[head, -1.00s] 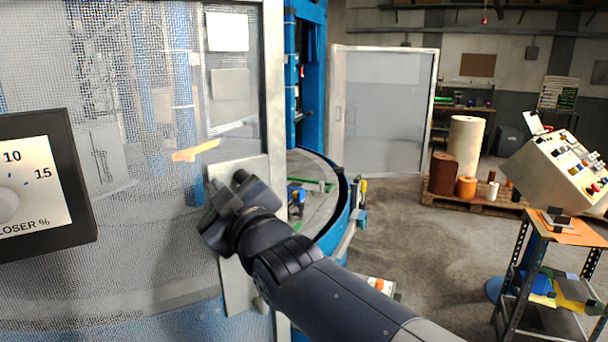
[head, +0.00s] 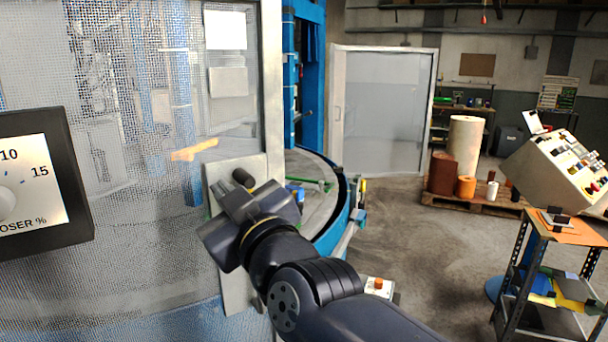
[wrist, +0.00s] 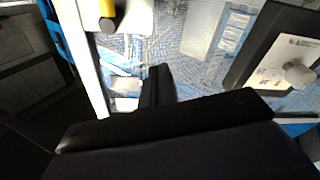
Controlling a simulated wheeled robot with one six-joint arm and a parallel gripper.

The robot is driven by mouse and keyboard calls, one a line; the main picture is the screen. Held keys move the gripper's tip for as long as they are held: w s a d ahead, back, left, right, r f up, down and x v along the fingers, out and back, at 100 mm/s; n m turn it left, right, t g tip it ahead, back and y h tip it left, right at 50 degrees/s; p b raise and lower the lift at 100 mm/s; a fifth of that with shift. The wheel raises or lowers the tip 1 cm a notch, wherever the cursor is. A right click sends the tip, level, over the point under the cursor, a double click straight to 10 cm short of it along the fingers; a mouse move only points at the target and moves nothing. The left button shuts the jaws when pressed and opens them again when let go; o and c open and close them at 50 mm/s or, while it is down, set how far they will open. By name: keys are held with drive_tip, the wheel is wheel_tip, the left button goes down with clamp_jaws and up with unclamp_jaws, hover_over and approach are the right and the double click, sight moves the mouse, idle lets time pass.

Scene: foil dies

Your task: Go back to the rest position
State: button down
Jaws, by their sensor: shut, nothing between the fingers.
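My gripper (head: 232,203) is in the middle of the head view, in front of a mesh door (head: 120,265) and its pale plate (head: 232,290). A short dark knob (head: 243,178) shows just above the gripper, by the plate. I cannot tell whether the gripper touches either. In the wrist view my gripper's fingers (wrist: 158,75) are together and hold nothing. A yellow part with a dark end (wrist: 107,12) is at the top of that view, apart from the fingers.
A dial box (head: 75,185) sticks out at the left; it also shows in the wrist view (wrist: 285,60). A blue-rimmed round table (head: 330,215) is behind the door edge. A control console (head: 560,170) and a shelf cart (head: 545,270) stand at right. The floor (head: 430,260) between is open.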

drive_tip(key=shift+v, duration=1.15)
